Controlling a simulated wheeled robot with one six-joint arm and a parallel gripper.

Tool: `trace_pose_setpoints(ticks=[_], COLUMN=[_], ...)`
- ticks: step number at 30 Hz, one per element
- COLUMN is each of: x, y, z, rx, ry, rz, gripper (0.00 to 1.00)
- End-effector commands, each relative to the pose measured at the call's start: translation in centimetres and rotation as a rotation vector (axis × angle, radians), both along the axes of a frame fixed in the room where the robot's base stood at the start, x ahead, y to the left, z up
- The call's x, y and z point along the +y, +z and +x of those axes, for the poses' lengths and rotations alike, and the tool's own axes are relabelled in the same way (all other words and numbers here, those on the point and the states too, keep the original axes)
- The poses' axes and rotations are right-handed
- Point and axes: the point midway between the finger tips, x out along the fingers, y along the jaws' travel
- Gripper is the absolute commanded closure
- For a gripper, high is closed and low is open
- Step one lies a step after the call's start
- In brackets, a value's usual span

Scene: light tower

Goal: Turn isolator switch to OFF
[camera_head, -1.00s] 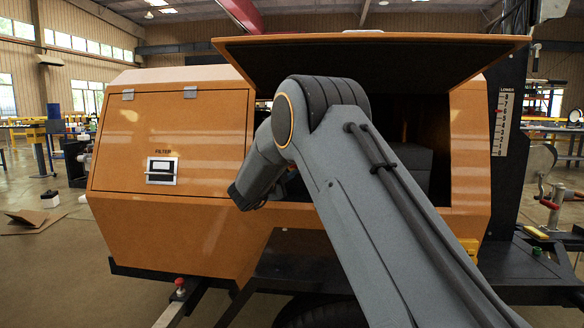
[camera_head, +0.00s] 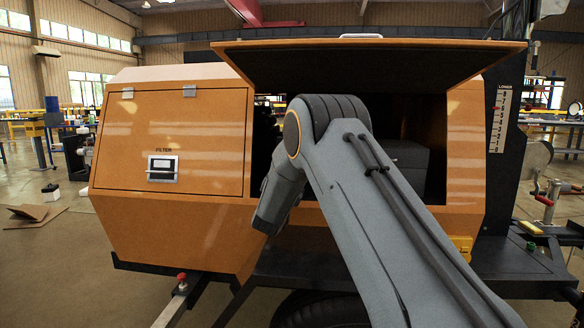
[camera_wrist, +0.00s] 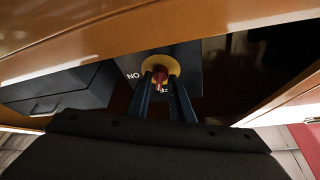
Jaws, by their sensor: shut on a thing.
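The isolator switch (camera_wrist: 160,75) shows in the wrist view as a red handle on a round yellow plate (camera_wrist: 159,63). It is mounted on a dark panel (camera_wrist: 205,75) with white lettering, partly covered, inside the open compartment. My gripper (camera_wrist: 160,86) has its two dark fingers on either side of the red handle and is shut on it. The fingers hide part of the handle and the lettering below it, so I cannot tell the exact switch position. In the head view my arm hides the switch and the gripper.
The raised orange hatch (camera_head: 370,60) hangs over the compartment. The closed filter door (camera_head: 170,140) is at its left. A dark box (camera_head: 405,165) sits inside on the right. Orange compartment edges lie close around my gripper in the wrist view.

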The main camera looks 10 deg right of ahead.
Motion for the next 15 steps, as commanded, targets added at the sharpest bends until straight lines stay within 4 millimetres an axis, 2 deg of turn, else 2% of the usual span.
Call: trace_pose_setpoints(ticks=[6, 15], x=[-0.27, -0.42], y=[-0.1, -0.09], z=[-0.12, -0.14], rx=[0.058, 0.109], ry=[0.0, 0.0], rz=[-0.171, -0.332], gripper=[1.0, 1.0])
